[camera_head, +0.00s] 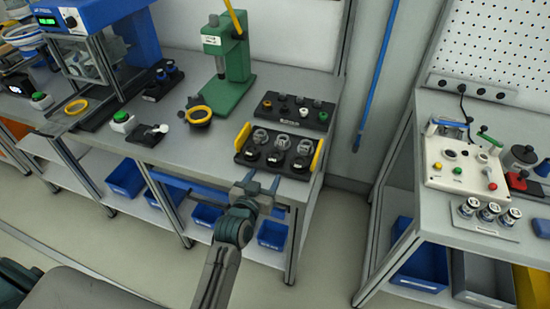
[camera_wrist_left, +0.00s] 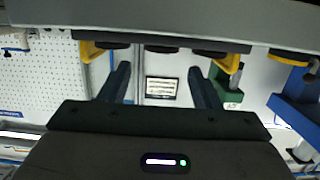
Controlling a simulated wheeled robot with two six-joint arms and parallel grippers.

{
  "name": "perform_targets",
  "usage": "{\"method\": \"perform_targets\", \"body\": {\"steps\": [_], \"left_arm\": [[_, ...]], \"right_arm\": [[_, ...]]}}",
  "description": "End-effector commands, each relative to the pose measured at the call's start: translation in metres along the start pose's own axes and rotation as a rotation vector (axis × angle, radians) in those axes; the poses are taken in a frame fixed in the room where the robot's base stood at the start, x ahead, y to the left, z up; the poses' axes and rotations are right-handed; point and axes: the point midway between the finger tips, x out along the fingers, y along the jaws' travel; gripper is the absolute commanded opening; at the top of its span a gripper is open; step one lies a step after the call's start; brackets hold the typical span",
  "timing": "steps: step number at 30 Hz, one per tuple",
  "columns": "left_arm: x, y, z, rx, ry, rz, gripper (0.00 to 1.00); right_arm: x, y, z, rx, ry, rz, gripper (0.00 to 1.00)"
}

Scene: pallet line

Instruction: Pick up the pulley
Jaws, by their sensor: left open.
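A black tray with yellow handles (camera_head: 238,157) stands at the front right of the bench. It holds a back row of grey wheel-like parts (camera_head: 282,141) and a front row of darker parts (camera_head: 275,158). These look like the pulleys, but I cannot tell the exact kind. My left gripper (camera_head: 262,180) is open and empty, just in front of the tray and the bench edge, apart from the parts. In the left wrist view the two fingers (camera_wrist_left: 161,88) are spread, with dark round shapes (camera_wrist_left: 162,48) and yellow handle pieces beyond them. My right gripper is not visible.
A second black tray (camera_head: 294,110) with small parts lies behind. Blue bins (camera_head: 126,178) sit below the bench. Another workstation (camera_head: 462,165) is at right, across a floor gap.

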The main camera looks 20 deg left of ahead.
Motion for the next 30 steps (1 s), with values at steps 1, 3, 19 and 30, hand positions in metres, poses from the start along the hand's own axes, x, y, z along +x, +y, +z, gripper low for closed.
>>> {"method": "perform_targets", "body": {"steps": [1, 3, 19, 30], "left_arm": [[0.006, 0.001, -0.003, -0.002, 0.012, -0.002, 0.57], [0.016, 0.001, -0.006, -0.001, 0.021, -0.003, 0.57], [0.075, -0.002, -0.007, -0.001, 0.018, -0.003, 0.57], [0.11, -0.003, -0.004, -0.002, 0.018, -0.003, 0.57]], "right_arm": [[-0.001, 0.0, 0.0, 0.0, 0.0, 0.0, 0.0], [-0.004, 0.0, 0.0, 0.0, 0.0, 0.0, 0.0], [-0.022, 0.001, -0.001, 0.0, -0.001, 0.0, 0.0], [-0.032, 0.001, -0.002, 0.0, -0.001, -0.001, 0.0]]}}
